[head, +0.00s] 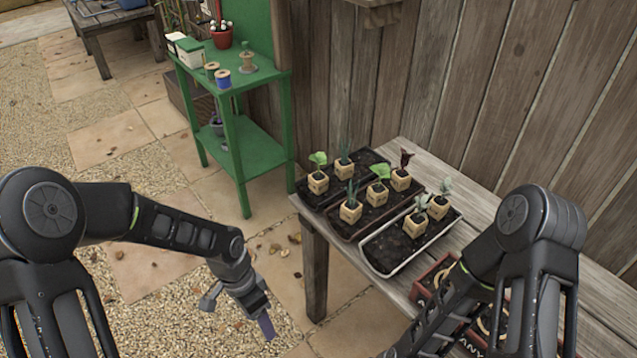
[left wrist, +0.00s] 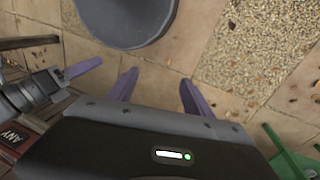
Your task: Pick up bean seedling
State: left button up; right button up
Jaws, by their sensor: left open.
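Two have broad bright green leaves, one at the back left (head: 318,161) and one in the middle tray (head: 380,172); I cannot tell for sure which is the bean seedling. My left gripper (head: 266,324) hangs low over the ground, left of the bench and well apart from the pots. In the left wrist view its purple fingers (left wrist: 158,88) are spread and empty. A purple finger of my right gripper (left wrist: 83,68) shows there too; its jaws are unclear.
The bench (head: 480,210) stands against a plank fence. A pale-rimmed tray (head: 385,255) holds grey-green seedlings, with a reddish lettered box (head: 425,292) in front, partly behind my right arm. A green shelf (head: 245,145) with pots stands at the back left.

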pick_arm(q)
jog(key=s+d+f+n+t+h, duration=0.1)
jog(key=s+d+f+n, duration=0.2)
jog(key=s+f+n, duration=0.2)
jog(key=s+d+f+n+t+h, duration=0.1)
jog(key=s+d+f+n, duration=0.2)
jog(key=s+f+n, duration=0.3)
notch_tip(320, 180, down, 2)
jog(key=shift+s, duration=0.35)
